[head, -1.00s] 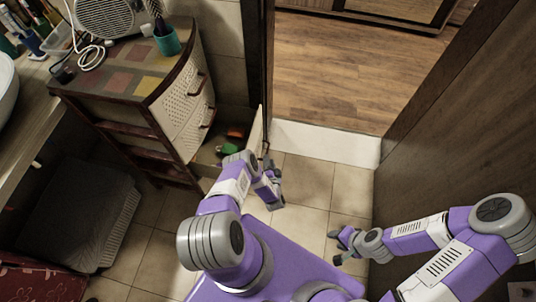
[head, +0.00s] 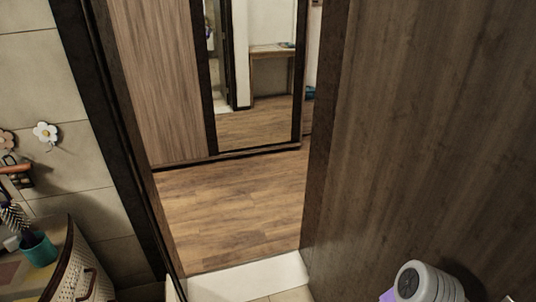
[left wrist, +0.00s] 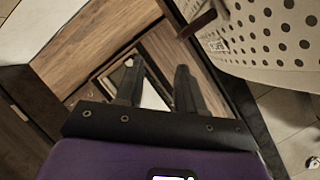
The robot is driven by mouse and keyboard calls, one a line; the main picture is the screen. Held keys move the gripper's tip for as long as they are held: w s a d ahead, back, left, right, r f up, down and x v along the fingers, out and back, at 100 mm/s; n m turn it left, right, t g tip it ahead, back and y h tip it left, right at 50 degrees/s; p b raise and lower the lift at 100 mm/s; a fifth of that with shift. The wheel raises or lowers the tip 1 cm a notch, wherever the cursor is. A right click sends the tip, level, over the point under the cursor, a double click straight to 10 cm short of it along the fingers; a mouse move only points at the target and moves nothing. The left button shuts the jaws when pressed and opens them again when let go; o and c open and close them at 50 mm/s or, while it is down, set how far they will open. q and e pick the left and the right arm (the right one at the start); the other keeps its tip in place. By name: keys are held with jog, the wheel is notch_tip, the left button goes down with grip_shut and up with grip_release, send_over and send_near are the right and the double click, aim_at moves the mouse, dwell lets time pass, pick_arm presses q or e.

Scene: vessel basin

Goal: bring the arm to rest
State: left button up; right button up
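My left gripper (left wrist: 158,72) shows in the left wrist view, with its two dark fingers apart and nothing between them. It is out of the head view. My right gripper is in neither view; only a grey and purple part of my right arm shows at the lower right of the head view.
An open doorway onto a wooden floor (head: 235,210) is ahead, with a pale threshold (head: 250,278). A brown wooden panel (head: 430,130) stands at right. A mirror (head: 255,70) stands beyond.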

pick_arm(q)
jog(key=s+d+r+n+g+h, duration=0.2)
jog(key=d+r+n+g+h, duration=0.15)
jog(key=d+r+h, duration=0.6)
jog(key=s+d+r+n+g+h, duration=0.1)
jog(key=s+d+r+g, duration=0.2)
jog(key=s, duration=0.5)
jog(key=s+d+r+n+g+h+p, duration=0.1)
jog(key=s+d+r+g, duration=0.3)
jog(key=s+r, duration=0.3)
jog(key=shift+s+d+g, duration=0.3)
jog(key=shift+s+g, duration=0.15)
jog(key=shift+s, duration=0.8)
